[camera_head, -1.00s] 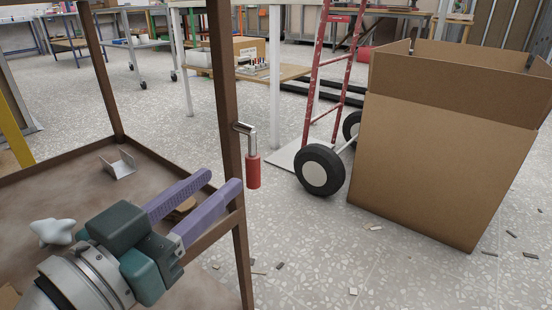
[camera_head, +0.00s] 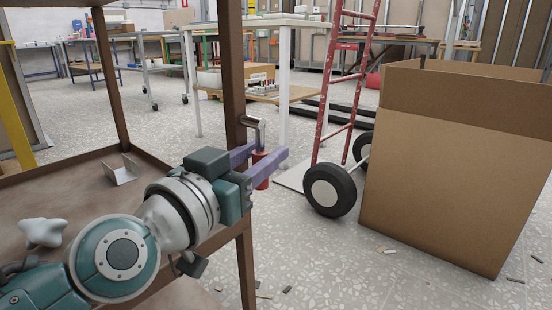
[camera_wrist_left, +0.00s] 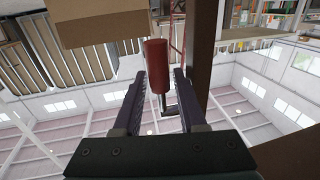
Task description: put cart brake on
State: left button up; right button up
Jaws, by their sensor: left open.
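The cart (camera_head: 90,192) is a brown metal frame with a low shelf, at the left in the head view. On its near right post (camera_head: 232,70) is the brake lever (camera_head: 254,122), a bent metal rod with a red grip (camera_head: 263,184) hanging down. My left gripper (camera_head: 268,157) is open, its purple fingers on either side of the red grip. In the left wrist view the red grip (camera_wrist_left: 157,62) stands between the open fingers (camera_wrist_left: 160,78), and I see no clear contact on both sides. One finger partly hides the grip in the head view. My right gripper is out of view.
A white star-shaped knob (camera_head: 42,233) and a metal bracket (camera_head: 123,170) lie on the cart's shelf. A red hand truck (camera_head: 342,95) and a large cardboard box (camera_head: 450,185) stand to the right. Small scraps lie on the floor between.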

pick_arm(q)
jog(key=shift+c, duration=0.3)
grip_shut()
dwell(1.1)
